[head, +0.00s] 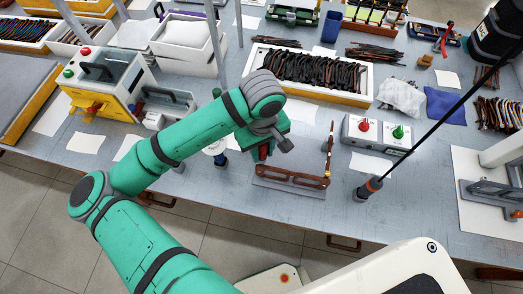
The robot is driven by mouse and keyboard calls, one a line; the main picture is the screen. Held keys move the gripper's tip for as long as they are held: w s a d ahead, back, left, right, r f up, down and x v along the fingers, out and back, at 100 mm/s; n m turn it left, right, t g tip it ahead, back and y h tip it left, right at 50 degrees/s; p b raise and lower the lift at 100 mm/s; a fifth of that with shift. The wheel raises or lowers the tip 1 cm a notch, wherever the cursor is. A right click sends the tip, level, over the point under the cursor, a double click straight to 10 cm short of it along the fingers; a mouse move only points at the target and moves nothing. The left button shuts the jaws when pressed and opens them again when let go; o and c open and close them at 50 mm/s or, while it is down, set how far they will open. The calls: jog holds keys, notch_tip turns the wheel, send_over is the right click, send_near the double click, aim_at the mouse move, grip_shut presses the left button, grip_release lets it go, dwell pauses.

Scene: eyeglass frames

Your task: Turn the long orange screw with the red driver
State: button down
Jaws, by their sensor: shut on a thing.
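Brown eyeglass frames (292,177) lie near the front of the grey table, with one temple (329,150) standing up at their right end. My gripper (267,150) is over the left end of the frames, at the end of the green arm. It is shut on a dark red thing (263,153), mostly hidden by the wrist; I cannot tell whether this is the red driver or part of the frames. I cannot make out the long orange screw at this size. Contact between the held thing and the frames is not clear.
A white tray of dark temples (366,88) stands behind my gripper. A box with red and green buttons (376,133) stands to the right. A long black rod (440,121) slants up from an orange-banded end (371,185). A yellow-and-white machine (105,82) stands left.

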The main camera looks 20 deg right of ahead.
jog(key=shift+r, duration=2.55)
